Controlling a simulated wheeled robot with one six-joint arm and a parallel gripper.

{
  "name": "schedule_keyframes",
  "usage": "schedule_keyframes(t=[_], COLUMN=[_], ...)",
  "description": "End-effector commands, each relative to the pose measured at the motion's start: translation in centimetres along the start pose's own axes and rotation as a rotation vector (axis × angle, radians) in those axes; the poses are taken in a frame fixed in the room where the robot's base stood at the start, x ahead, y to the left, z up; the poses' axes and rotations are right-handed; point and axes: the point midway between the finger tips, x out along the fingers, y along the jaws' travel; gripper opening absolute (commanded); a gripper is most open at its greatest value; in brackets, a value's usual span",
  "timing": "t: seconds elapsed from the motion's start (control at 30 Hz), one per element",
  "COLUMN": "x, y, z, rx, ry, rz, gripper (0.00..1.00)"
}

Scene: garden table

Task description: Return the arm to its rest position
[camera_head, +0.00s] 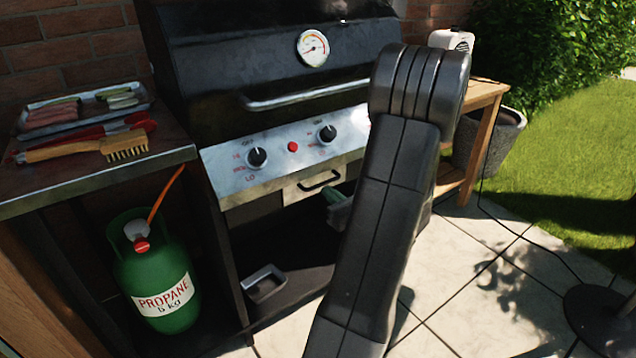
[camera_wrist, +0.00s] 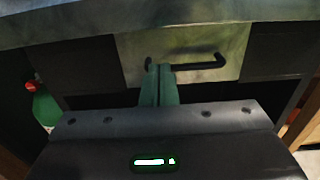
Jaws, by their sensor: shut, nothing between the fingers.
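My gripper (camera_head: 335,196) shows in the head view low in front of the grill, partly hidden by my own dark arm. In the wrist view, its two green fingers (camera_wrist: 160,72) are together with nothing between them. They point at the grill's drawer panel (camera_wrist: 226,47) and overlap the left part of its black handle (camera_wrist: 200,64). I cannot tell whether they touch the handle. My arm is stretched toward the grill and hides part of its right side in the head view.
The black grill (camera_head: 220,55) has two knobs and a lid handle (camera_head: 305,96). A side shelf (camera_head: 90,185) at left holds a tray (camera_head: 140,92) and a brush (camera_head: 122,147). A propane bottle (camera_head: 160,275) stands below. A wooden side table (camera_head: 480,92) is at right. Open paving (camera_head: 470,300) lies at front right.

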Motion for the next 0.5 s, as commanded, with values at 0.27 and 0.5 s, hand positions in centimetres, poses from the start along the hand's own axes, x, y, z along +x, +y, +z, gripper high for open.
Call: schedule_keyframes(t=[0.27,0.5], x=[-4.0,-4.8], y=[-0.1,0.0], z=[0.0,-0.1], rx=[0.000,-0.001], ry=[0.002,0.001], rz=[-0.002,0.000], gripper=[0.00,0.00])
